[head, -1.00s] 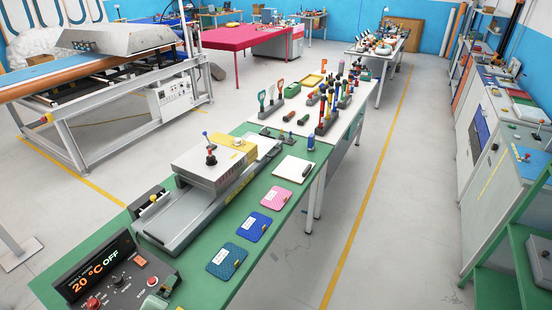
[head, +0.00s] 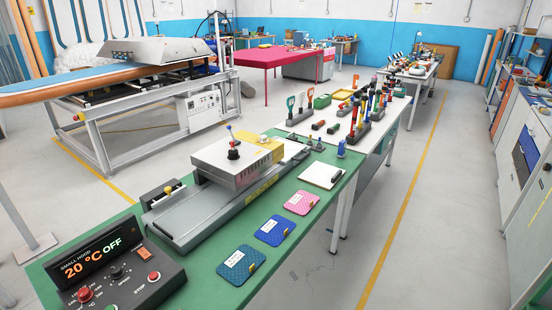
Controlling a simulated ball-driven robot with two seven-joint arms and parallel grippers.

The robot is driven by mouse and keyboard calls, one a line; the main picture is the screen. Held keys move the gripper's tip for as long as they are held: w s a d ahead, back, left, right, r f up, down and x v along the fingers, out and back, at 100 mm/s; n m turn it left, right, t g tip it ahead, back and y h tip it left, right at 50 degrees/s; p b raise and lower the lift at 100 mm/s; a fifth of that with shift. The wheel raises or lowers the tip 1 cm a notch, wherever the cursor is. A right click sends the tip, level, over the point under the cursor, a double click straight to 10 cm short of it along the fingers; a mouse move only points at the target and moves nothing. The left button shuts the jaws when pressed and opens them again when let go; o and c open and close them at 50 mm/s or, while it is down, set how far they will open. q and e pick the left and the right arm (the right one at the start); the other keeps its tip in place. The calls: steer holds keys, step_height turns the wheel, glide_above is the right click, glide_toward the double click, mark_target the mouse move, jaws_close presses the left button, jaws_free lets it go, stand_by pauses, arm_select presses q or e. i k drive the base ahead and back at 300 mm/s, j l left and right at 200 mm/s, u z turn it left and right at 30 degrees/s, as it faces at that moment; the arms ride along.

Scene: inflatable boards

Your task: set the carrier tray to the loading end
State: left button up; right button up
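A small hood machine stands on the green bench (head: 215,300). It has a long grey base or track (head: 205,218) and a silver box (head: 238,163) with a dark, blue-topped knob over its middle. A yellow part (head: 264,147) adjoins the box on its far side. At the near left end of the base is a dark bracket with a yellow knob (head: 168,190). I cannot tell for sure which piece is the carrier tray; a light flat plate (head: 292,150) shows beyond the yellow part. Neither of my grippers is in view.
A control box (head: 95,268) reading 20 °C OFF stands at the bench's near left. Blue (head: 275,230), pink (head: 301,202) and teal (head: 240,263) patches and a notepad (head: 328,178) lie along the right edge. A white table (head: 335,133) holds tools. Floor on the right is clear.

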mark_target(292, 150)
steer(key=i+l+u, duration=0.8)
steer(key=k, duration=0.1)
